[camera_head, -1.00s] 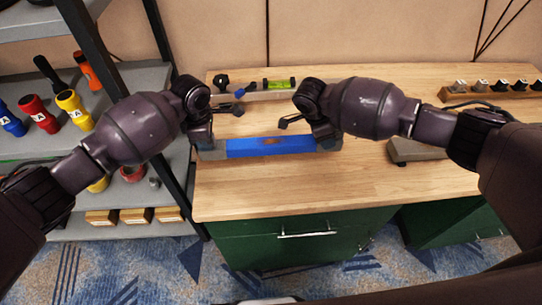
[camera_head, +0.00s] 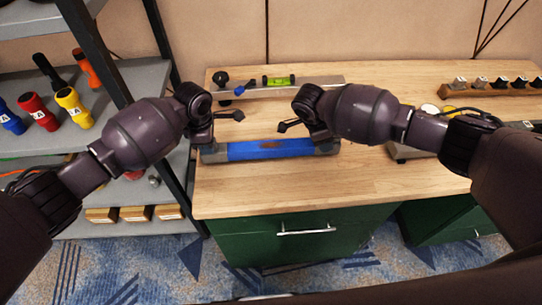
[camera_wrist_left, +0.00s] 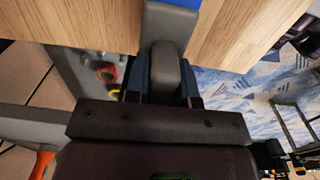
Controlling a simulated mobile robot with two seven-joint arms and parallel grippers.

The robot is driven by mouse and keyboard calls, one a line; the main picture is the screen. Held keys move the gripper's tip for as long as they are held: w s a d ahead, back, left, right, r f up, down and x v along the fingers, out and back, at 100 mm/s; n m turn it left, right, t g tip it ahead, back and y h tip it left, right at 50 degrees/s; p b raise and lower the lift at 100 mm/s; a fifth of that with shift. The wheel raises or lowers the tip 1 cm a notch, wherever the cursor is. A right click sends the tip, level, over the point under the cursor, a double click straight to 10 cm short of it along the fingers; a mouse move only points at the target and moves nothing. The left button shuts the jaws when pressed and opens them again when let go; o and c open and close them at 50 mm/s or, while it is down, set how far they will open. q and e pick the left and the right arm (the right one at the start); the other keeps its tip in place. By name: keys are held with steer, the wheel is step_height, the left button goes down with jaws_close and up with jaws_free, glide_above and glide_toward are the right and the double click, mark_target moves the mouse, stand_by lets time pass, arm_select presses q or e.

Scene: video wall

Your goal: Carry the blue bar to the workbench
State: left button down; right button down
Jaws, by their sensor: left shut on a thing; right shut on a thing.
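In the left wrist view the left gripper (camera_wrist_left: 165,85) grips the grey end of the bar (camera_wrist_left: 170,25), with a little blue showing at the top edge.
A level with a green vial (camera_head: 279,82) lies behind the bar. A shelf rack (camera_head: 135,80) with coloured torches stands left, close to my left arm. A wooden rack (camera_head: 490,88) and a grey device (camera_head: 400,152) are on the right. The bench front is clear.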

arm_select(q)
steer(key=shift+d+f, duration=0.1)
steer(key=shift+f, duration=0.6)
arm_select(e)
steer(key=shift+a+f, duration=0.15)
steer(key=shift+f, duration=0.55)
arm_select(q)
steer(key=c, duration=1.4)
jaws_free()
steer(key=shift+f, duration=0.1)
arm_select(e)
steer(key=c, duration=0.9)
jaws_free()
steer(key=shift+f, duration=0.1)
arm_select(q)
steer(key=o, duration=0.4)
arm_select(e)
steer(key=o, duration=0.4)
arm_select(q)
steer(key=shift+o, duration=0.2)
step_height(320, 180, up, 12)
steer(key=shift+s+f, duration=0.1)
steer(key=shift+s, duration=0.05)
arm_select(e)
steer(key=shift+r, duration=0.45)
steer(key=v, duration=1.1)
steer(key=shift+r, duration=0.1)
